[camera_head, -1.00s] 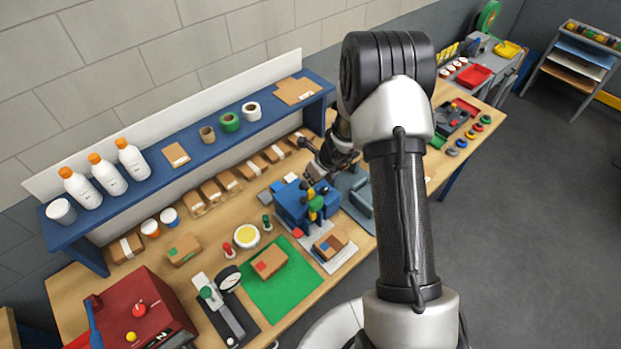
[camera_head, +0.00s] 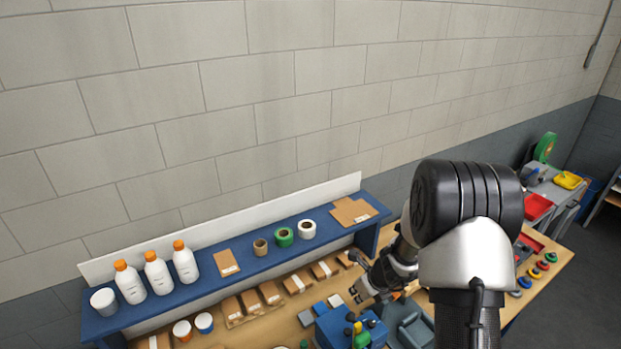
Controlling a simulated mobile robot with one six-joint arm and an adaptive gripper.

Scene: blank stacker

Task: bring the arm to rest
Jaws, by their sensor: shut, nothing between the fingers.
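My arm rises at the lower right of the head view, its black elbow in front of the table's right part. My gripper (camera_head: 357,290) is small in the picture, at the end of the wrist, above the back of the table. Its fingers are shut with nothing between them. It is just above and behind the blue stacker block (camera_head: 338,328), which has green and yellow parts at its front. From this angle I cannot tell how much space lies between the gripper and the cartons behind it.
A blue shelf (camera_head: 150,317) along the wall holds white bottles (camera_head: 158,273), tape rolls and flat cardboard. Small cartons (camera_head: 271,292) line the table below it. Coloured round pieces (camera_head: 533,274) lie at the table's right. The air above the shelf is free.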

